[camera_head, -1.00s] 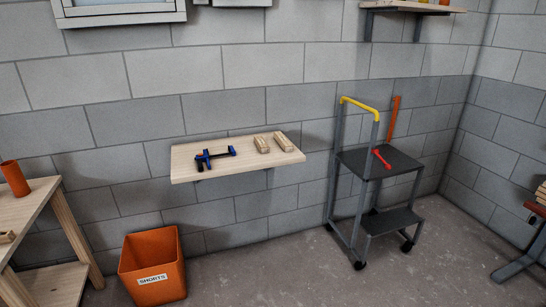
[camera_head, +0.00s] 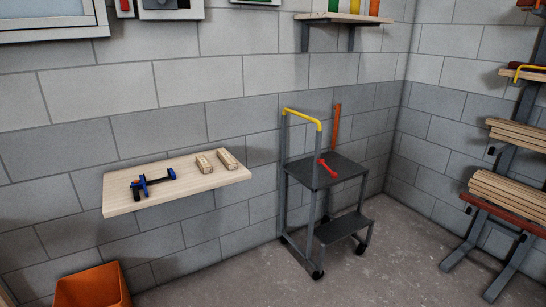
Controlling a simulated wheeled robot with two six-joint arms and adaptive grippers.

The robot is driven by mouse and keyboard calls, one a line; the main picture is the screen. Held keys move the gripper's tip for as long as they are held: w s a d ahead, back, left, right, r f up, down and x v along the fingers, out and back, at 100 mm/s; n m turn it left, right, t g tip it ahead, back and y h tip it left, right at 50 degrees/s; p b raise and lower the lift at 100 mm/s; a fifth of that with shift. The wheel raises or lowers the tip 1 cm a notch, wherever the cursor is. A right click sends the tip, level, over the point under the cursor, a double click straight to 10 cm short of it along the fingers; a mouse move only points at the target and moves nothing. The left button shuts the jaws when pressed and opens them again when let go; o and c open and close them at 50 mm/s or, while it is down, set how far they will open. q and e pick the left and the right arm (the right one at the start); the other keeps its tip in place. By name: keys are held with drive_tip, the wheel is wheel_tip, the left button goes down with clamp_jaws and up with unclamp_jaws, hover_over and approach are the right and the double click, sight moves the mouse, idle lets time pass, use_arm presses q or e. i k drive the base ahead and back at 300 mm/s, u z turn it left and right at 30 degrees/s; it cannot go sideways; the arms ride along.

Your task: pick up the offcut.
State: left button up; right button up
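Two short pale wood pieces lie side by side on a wall shelf (camera_head: 130,199); either looks like an offcut, and I cannot tell which one is meant. The left piece (camera_head: 204,163) is slightly smaller, and the right piece (camera_head: 228,159) lies close beside it near the shelf's right end. A blue and black clamp (camera_head: 152,182) lies on the same shelf, to the left of both pieces. Neither of my grippers is in view.
A grey step stand (camera_head: 335,170) with a yellow rail and a red tool (camera_head: 327,168) stands right of the shelf. An orange bin (camera_head: 92,288) is below left. A rack with stacked battens (camera_head: 510,190) stands at right. Grey floor between is clear.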

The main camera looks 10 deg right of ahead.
sight(206, 166)
drive_tip(key=z, duration=0.8)
drive_tip(key=i, duration=0.85)
drive_tip(key=z, duration=0.55)
drive_tip(key=i, duration=1.2)
drive_tip(key=u, duration=0.65)
drive_tip(key=i, duration=0.85)
drive_tip(key=u, duration=0.85)
